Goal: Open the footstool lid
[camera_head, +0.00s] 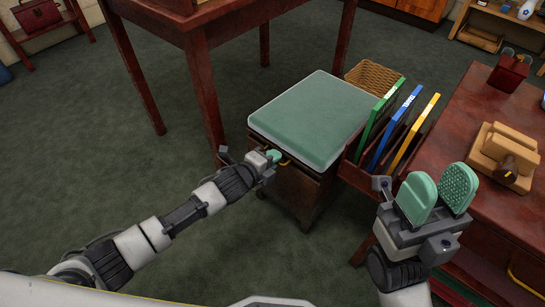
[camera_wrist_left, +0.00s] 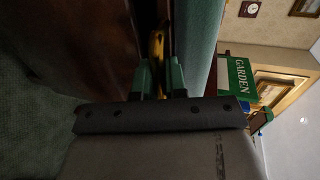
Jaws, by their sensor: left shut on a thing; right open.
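The footstool (camera_head: 300,190) is a dark wooden box with a green padded lid (camera_head: 315,115) edged in white. The lid lies flat and looks closed. A yellow handle (camera_head: 292,160) shows at its front edge, and it also shows in the left wrist view (camera_wrist_left: 157,45). My left gripper (camera_head: 273,156) is at the front edge of the lid; in the left wrist view its green fingers (camera_wrist_left: 158,80) are shut on the yellow handle. My right gripper (camera_head: 437,196) is open and empty, raised to the right of the footstool, fingers pointing up.
A rack (camera_head: 355,172) with green, blue and yellow folders stands close to the footstool's right side. A wicker basket (camera_head: 374,77) is behind it. A wooden desk (camera_head: 485,190) fills the right. A table (camera_head: 200,30) stands behind left. Carpet on the left is clear.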

